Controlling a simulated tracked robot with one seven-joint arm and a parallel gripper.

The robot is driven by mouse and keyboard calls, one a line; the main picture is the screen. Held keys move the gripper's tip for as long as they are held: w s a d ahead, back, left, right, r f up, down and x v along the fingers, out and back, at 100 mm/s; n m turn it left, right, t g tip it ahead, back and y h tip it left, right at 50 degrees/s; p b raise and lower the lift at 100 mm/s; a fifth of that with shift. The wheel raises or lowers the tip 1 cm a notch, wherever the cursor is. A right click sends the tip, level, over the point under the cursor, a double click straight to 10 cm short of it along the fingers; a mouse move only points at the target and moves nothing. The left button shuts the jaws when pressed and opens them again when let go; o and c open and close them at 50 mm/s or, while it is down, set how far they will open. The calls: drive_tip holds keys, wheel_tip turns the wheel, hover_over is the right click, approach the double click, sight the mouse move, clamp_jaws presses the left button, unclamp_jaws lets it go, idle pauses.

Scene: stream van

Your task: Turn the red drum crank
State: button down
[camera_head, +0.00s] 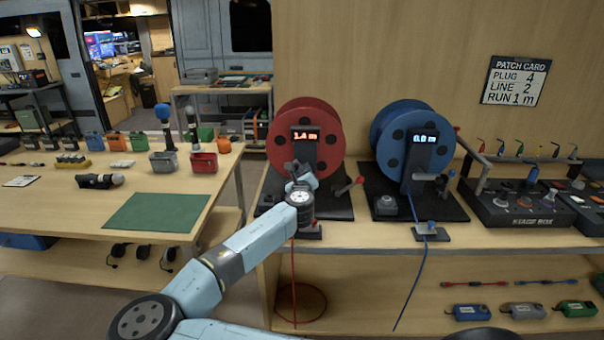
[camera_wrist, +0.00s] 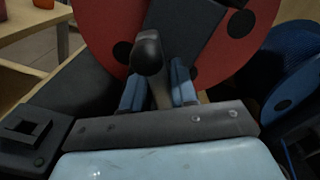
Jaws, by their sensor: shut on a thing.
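The red drum (camera_head: 304,112) stands upright on a dark base on the bench. Its display (camera_head: 306,135) reads 1.4 m. My gripper (camera_head: 298,170) is at the front of the drum's dark post, mostly hidden behind my wrist in the head view. In the wrist view, its two blue fingers (camera_wrist: 158,88) are shut around the shaft of a dark, round-ended handle (camera_wrist: 148,50), which appears to be the drum's crank. The red drum (camera_wrist: 105,30) fills the background there.
A blue drum (camera_head: 412,122) reading 0.0 m stands to the right. A red cable (camera_head: 295,265) hangs down to a coil on the lower shelf. A patch card (camera_head: 515,81) reads plug 4, line 2, run 1 m. A table with a green mat (camera_head: 155,212) stands left.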

drive_tip(key=shift+a+m, duration=0.1)
drive_tip(key=shift+m, duration=0.2)
